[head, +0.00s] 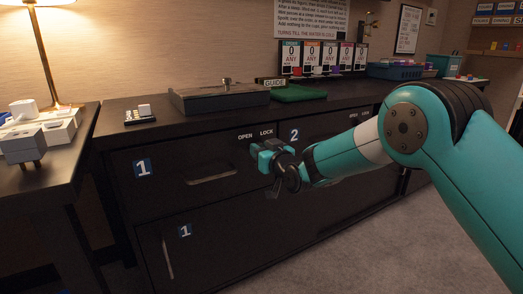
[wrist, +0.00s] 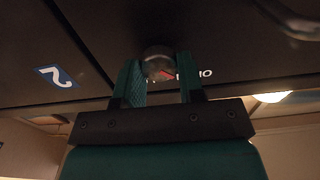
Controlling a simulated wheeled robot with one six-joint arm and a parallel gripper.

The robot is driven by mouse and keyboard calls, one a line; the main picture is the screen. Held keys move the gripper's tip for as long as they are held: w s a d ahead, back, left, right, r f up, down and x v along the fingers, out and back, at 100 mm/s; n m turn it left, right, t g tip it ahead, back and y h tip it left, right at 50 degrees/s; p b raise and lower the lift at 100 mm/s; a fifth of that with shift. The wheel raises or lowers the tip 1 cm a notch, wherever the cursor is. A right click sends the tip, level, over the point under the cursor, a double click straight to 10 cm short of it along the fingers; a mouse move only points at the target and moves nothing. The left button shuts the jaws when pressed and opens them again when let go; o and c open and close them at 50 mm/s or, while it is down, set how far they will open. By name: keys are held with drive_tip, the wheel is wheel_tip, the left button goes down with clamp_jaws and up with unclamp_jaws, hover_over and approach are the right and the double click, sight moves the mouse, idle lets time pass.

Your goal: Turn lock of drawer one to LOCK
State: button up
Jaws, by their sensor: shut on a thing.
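Drawer one (head: 165,200), a dark front with a blue "1" label and a bar handle, is closed in the head view. The words OPEN and LOCK (head: 266,133) are printed near its upper right corner. My gripper (head: 262,153) is just below these words and hides the lock there. In the wrist view, which looks upside down, my gripper (wrist: 162,82) has its two fingers on either side of the round lock knob (wrist: 158,60), shut on it. A red mark on the knob's face points to the picture's lower right, toward partly visible lettering (wrist: 205,74); a finger hides other lettering.
Drawer two (head: 325,130) is closed to the right, and a lower cabinet door (head: 205,255) is closed below. Carpet in front is clear.

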drive_tip(key=shift+m, duration=0.3)
drive_tip(key=shift+d+f+m+p, duration=0.1)
drive_tip(key=shift+m+p, duration=2.1)
drive_tip(key=shift+m, duration=2.1)
drive_tip(key=shift+f+m+p, duration=0.1)
drive_tip(key=shift+m+p, duration=2.1)
drive_tip(key=shift+m, duration=2.1)
drive_tip(key=o, duration=0.9)
drive_tip(key=shift+o, duration=0.2)
drive_tip(key=shift+w, duration=0.1)
